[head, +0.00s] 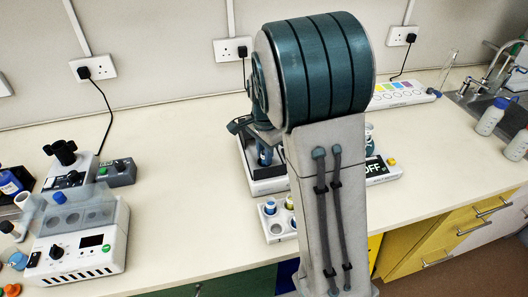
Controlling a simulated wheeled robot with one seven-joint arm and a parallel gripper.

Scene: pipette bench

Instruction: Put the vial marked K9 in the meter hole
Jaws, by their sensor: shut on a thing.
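My gripper (264,155) is at the left of my arm, over a white device (268,187) in the middle of the bench. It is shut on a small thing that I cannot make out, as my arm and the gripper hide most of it. No K9 mark can be read. The white device has a dark display reading OFF (373,169) and a yellow knob (392,161) at its right. Its hole is hidden. A white rack (275,230) with vials and open holes stands in front, partly behind my arm.
A white machine with a clear lid (75,245) stands at the left, with a grey device (68,175) behind it. A strip with coloured squares (402,93) lies at the back right. Bottles (491,117) stand by the sink (482,98). The bench (175,165) is clear left of the rack.

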